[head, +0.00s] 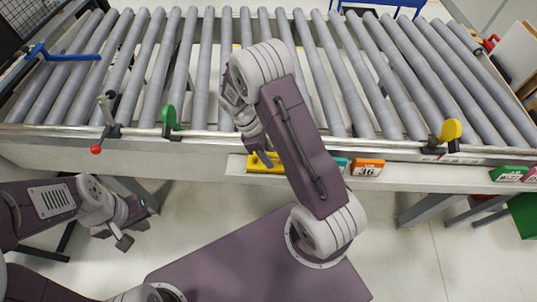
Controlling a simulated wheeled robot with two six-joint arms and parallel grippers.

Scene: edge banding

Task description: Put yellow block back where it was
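The yellow block (257,167) is on the narrow light ledge along the front of the roller conveyor, partly hidden by my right arm and gripper. My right gripper (263,158) points down at the block, with its fingertips at or touching it. Whether they are closed on it is not clear. My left gripper (138,226) is low at the left, in front of the conveyor, away from the block. Its fingers look spread apart with nothing between them.
An orange block (368,168) marked 36 and a partly covered teal block (341,163) sit on the ledge to the right. Green and pink blocks (508,174) are further right. Above are the rollers (185,65), a green paddle (169,117) and a yellow paddle (451,130).

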